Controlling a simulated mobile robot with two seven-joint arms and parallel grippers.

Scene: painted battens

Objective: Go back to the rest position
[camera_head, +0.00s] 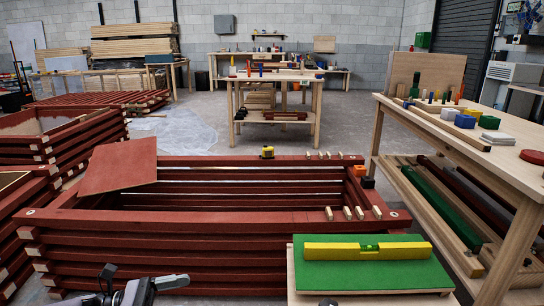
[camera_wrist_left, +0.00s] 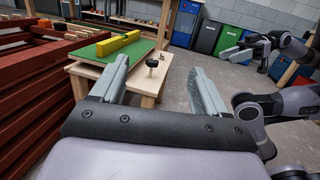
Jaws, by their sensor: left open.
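My left gripper (camera_wrist_left: 161,58) is open in the left wrist view, its two grey fingers spread with nothing between them. Beyond the fingers, a small table carries a black knob-like item (camera_wrist_left: 152,62), apart from the gripper. In the head view, part of my left arm (camera_head: 140,292) shows at the bottom left, in front of the red batten stack. My right gripper (camera_wrist_left: 248,50) shows at the upper right of the left wrist view, raised above the floor. It is too small to tell whether its fingers are apart.
A stack of red battens (camera_head: 170,250) fills the front left. A wooden workbench (camera_head: 460,135) with small coloured items stands at right. Open floor (camera_head: 345,125) lies behind the stack.

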